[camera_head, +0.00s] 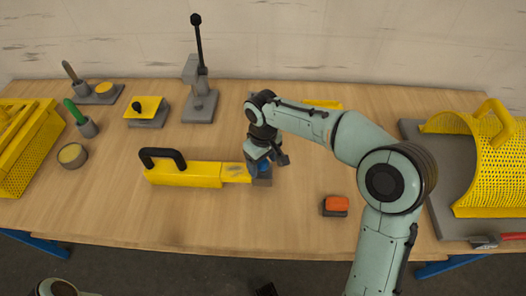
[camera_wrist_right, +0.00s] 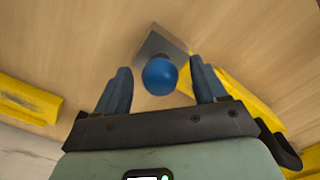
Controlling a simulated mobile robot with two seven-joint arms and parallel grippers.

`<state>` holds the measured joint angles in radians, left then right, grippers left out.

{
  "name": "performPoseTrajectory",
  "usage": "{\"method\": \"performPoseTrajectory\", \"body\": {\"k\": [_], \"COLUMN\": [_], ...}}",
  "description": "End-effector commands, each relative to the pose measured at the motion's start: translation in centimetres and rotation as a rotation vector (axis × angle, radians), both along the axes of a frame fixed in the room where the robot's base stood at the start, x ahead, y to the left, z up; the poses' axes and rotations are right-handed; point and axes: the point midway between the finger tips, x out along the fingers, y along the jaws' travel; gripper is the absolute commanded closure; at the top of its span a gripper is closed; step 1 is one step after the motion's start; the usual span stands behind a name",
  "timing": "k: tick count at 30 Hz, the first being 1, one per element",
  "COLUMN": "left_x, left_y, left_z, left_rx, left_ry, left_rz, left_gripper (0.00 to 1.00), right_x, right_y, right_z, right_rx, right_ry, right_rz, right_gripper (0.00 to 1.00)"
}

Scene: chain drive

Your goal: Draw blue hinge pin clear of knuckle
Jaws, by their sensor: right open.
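The blue hinge pin's round head (camera_wrist_right: 160,76) shows between my right fingers in the wrist view. Only a sliver of it (camera_head: 263,165) shows in the head view, partly behind my gripper. It sits over a small grey block, the knuckle (camera_wrist_right: 158,43), at the right end of a yellow bar in the head view. My right gripper (camera_head: 268,160) is open, with one finger on each side of the blue head and visible gaps in the wrist view (camera_wrist_right: 159,66). The pin's shaft is hidden. My left gripper is not in view.
The yellow bar (camera_head: 185,174) with a black handle lies left of the knuckle. An orange-and-black block (camera_head: 336,204) lies to the right. A grey lever stand (camera_head: 200,100) is behind, and a yellow mesh guard (camera_head: 485,155) is far right. The front middle of the table is clear.

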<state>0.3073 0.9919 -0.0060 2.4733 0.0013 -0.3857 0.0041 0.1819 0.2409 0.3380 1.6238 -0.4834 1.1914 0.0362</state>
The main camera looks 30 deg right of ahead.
Motion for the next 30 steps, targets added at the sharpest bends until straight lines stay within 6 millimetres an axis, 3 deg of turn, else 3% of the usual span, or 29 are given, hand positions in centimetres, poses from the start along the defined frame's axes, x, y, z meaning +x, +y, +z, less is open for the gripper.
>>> {"method": "performPoseTrajectory", "body": {"k": [5, 14, 15, 21, 30], "left_x": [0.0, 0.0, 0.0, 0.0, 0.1], "left_y": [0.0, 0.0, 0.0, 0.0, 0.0], "left_z": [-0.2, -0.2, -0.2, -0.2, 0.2], "left_rx": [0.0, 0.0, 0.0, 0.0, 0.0], "left_ry": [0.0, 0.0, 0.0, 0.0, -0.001], "left_rz": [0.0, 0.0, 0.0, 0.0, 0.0], "left_gripper": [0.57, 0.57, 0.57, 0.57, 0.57], "right_x": [0.0, 0.0, 0.0, 0.0, 0.0], "right_y": [0.0, 0.0, 0.0, 0.0, 0.0], "right_z": [-1.5, -1.7, -1.7, -1.7, -1.1], "right_rx": [0.0, 0.0, 0.0, 0.0, 0.0], "right_ry": [0.001, 0.0, 0.0, 0.0, -0.001], "right_rz": [0.0, 0.0, 0.0, 0.0, 0.0], "right_gripper": [0.29, 0.29, 0.32, 0.94, 0.94]}}
